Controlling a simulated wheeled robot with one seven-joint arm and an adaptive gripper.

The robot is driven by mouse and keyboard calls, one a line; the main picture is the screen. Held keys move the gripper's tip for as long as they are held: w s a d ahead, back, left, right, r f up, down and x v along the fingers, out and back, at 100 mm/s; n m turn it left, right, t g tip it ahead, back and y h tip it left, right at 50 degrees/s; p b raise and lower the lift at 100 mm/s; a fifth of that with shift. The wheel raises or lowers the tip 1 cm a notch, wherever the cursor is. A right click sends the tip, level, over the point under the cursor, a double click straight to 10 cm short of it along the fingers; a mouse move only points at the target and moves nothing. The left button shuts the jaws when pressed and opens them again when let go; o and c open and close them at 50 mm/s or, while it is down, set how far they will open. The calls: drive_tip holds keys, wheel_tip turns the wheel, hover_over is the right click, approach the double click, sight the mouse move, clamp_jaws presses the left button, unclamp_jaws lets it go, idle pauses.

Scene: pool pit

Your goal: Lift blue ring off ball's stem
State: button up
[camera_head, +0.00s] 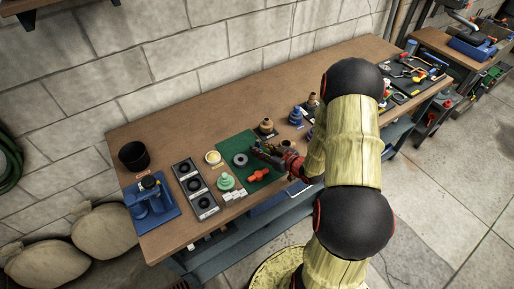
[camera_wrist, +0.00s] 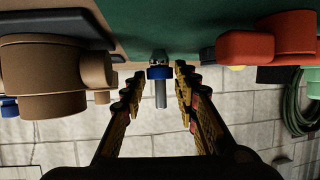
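In the wrist view the blue ring (camera_wrist: 160,73) sits around the grey stem (camera_wrist: 161,96), close to the shiny ball (camera_wrist: 158,56) against the green mat (camera_wrist: 180,30). The picture is upside down, so the stem points down in it. My gripper (camera_wrist: 160,81) is open, with one finger on each side of the ring and stem; gaps show on both sides. In the head view my gripper (camera_head: 262,152) is low over the green mat (camera_head: 232,143); the ring and ball cannot be made out there.
A brown stepped piece (camera_wrist: 55,75) is close at the left of the wrist view, and a red part (camera_wrist: 268,42) is at the right. In the head view a green stepped piece (camera_head: 226,181), grey ring (camera_head: 240,159) and black tray (camera_head: 194,188) stand nearby on the bench (camera_head: 175,130).

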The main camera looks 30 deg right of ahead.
drive_tip(key=c, duration=0.3)
